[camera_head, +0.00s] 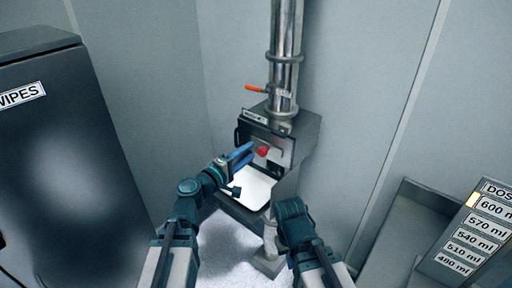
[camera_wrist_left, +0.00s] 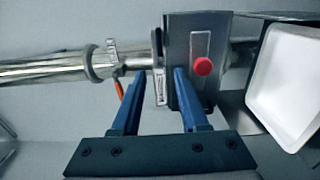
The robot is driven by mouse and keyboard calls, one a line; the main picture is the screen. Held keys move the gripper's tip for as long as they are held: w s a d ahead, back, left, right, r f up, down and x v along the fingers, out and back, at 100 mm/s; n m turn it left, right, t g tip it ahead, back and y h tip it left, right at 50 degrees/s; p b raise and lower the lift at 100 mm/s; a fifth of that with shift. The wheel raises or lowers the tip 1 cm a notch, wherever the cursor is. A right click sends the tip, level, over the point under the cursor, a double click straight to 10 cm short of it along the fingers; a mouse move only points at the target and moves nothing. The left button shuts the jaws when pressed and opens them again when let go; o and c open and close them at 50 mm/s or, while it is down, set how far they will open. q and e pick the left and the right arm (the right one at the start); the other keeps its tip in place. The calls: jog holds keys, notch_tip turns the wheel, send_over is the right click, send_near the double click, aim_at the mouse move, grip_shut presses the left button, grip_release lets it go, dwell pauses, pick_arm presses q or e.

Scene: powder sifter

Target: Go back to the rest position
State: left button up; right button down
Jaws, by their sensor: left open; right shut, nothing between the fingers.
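My left gripper (camera_head: 242,158) is open and empty, with its blue fingers in front of the sifter. In the left wrist view its two fingers (camera_wrist_left: 152,100) stand apart with nothing between them.
A white tray (camera_head: 252,186) sits on the sifter's lower shelf. An orange lever (camera_head: 256,88) sticks out from the metal pipe (camera_head: 285,60). A dark cabinet labelled WIPES (camera_head: 70,150) stands at left. A dose sign (camera_head: 478,235) and grey bin (camera_head: 405,235) are at right.

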pick_arm(q)
jog(key=shift+s+a, duration=0.3)
jog(key=shift+s, duration=0.1)
jog(key=s+d+f+m+g+y, duration=0.1)
jog(key=s+d+f+m+g, duration=0.1)
jog(key=s+f+m+g, duration=0.4)
jog(key=s+d+f+m+g+y, duration=0.1)
jog(key=f+m+g, duration=0.2)
jog(key=f, duration=0.6)
jog(key=s+a+f+m+g+y, duration=0.3)
jog(key=s+a+f+g+y, duration=0.2)
jog(key=s+a+f+y, duration=0.3)
jog(key=s+d+r+m+g+y, duration=0.1)
jog(key=s+d+m, duration=0.2)
jog(key=s+d, duration=0.3)
jog(key=d, duration=0.2)
jog(key=shift+d, duration=0.4)
jog(key=shift+o, duration=0.3)
jog(key=shift+r, duration=0.1)
